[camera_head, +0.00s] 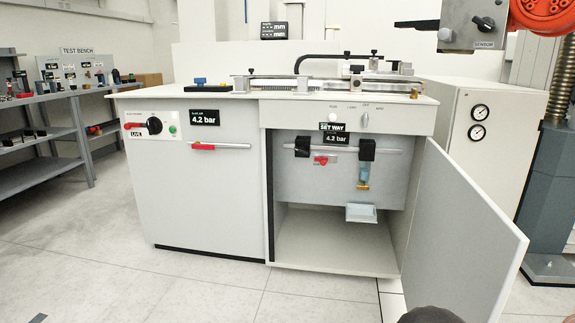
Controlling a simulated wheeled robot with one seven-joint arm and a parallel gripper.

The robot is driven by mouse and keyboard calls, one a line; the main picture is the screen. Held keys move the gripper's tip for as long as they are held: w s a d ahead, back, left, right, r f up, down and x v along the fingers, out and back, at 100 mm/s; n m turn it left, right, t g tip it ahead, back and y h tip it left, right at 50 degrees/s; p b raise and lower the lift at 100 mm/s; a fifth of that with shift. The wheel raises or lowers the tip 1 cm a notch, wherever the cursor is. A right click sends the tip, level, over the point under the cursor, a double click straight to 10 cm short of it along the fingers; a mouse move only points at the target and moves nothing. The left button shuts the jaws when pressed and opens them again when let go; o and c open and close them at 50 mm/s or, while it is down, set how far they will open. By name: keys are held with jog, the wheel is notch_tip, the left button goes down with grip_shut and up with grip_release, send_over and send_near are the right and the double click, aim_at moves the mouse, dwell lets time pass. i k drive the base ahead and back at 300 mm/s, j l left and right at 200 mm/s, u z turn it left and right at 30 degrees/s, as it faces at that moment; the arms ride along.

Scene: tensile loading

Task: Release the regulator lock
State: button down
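In the head view, the cabinet's right compartment stands open and shows a back panel (335,185) with air fittings. A black block (302,146) sits at the left end of a short horizontal pipe. A black regulator-like block (366,149) sits at the right end, above a clear blue bowl (364,172) with a brass-coloured bottom. A small red lever (321,160) hangs below the pipe. A display (336,138) above reads 4.2 bar. I cannot tell which part is the regulator lock, or its state.
The white door (465,235) swings out to the front right of the opening. A small tray (360,213) projects below the blue bowl. A red-ended handle (205,147) is on the closed left front. Open floor (190,290) lies ahead. A shelf (60,100) stands left.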

aim_at(322, 161)
jog(key=i+j, duration=0.4)
jog(key=i, duration=0.15)
jog(key=i+j, duration=0.45)
jog(key=i+l, duration=0.2)
jog(key=i, duration=0.15)
jog(key=i+l, duration=0.15)
jog(key=i, duration=0.2)
jog(key=i+l, duration=0.2)
jog(key=i, duration=0.2)
